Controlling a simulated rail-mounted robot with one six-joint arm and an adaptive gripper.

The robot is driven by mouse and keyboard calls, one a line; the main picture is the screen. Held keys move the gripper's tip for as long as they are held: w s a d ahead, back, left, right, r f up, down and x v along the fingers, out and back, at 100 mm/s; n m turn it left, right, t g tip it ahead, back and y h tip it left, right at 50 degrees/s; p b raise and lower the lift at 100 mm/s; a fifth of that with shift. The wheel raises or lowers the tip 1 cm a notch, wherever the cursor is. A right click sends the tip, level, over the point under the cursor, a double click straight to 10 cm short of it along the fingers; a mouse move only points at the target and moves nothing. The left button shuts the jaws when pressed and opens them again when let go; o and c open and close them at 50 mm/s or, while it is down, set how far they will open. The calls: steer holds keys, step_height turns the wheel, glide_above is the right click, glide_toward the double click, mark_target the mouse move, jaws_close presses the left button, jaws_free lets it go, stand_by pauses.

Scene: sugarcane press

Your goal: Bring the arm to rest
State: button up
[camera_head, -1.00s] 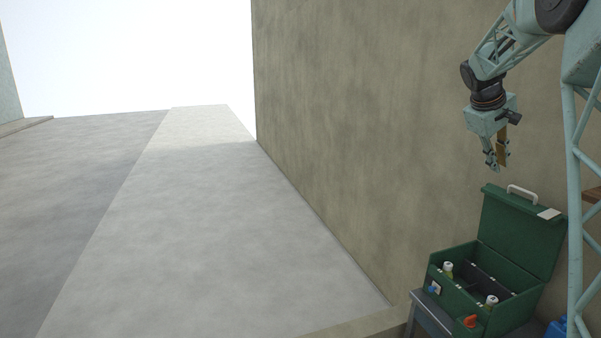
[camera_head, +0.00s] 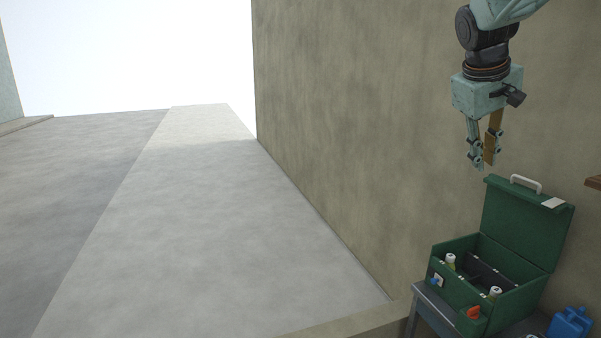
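My gripper (camera_head: 484,161) hangs from the wrist of my arm at the upper right, pointing down. Its two fingers stand a little apart and look open, with a tan strip along the right finger. I see no separate object clearly held between them. The gripper is in the air above and slightly left of the raised lid of a green box (camera_head: 522,228). It touches nothing that I can see. The upper arm is cut off by the top edge of the view.
The open green box stands on a grey table (camera_head: 436,309) and holds white-capped bottles. A blue container (camera_head: 569,324) sits at the lower right. A tall concrete wall (camera_head: 350,130) rises behind the arm. The paved ground (camera_head: 200,240) at left is clear.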

steer(key=s+a+f+m+y+b, duration=0.1)
steer(key=s+a+f+b, duration=0.15)
steer(key=s+a, duration=0.7)
steer(key=s+a+f+y+b, duration=0.1)
steer(key=s+a+f+b, duration=0.15)
steer(key=s+a, duration=0.7)
steer(key=s+a+f+b, duration=0.1)
steer(key=s+a+f, duration=0.1)
steer(key=s+f, duration=0.3)
steer(key=s+a+f+y+b, duration=0.1)
steer(key=s+f, duration=0.3)
steer(key=s, duration=0.9)
steer(key=s+a+f+m+y+b, duration=0.1)
steer(key=s+a+f+b, duration=0.1)
steer(key=s+f, duration=0.3)
steer(key=s+a, duration=0.1)
steer(key=s, duration=0.2)
steer(key=shift+s+f+b, duration=0.3)
steer(key=shift+s+f, duration=0.05)
steer(key=shift+s, duration=0.05)
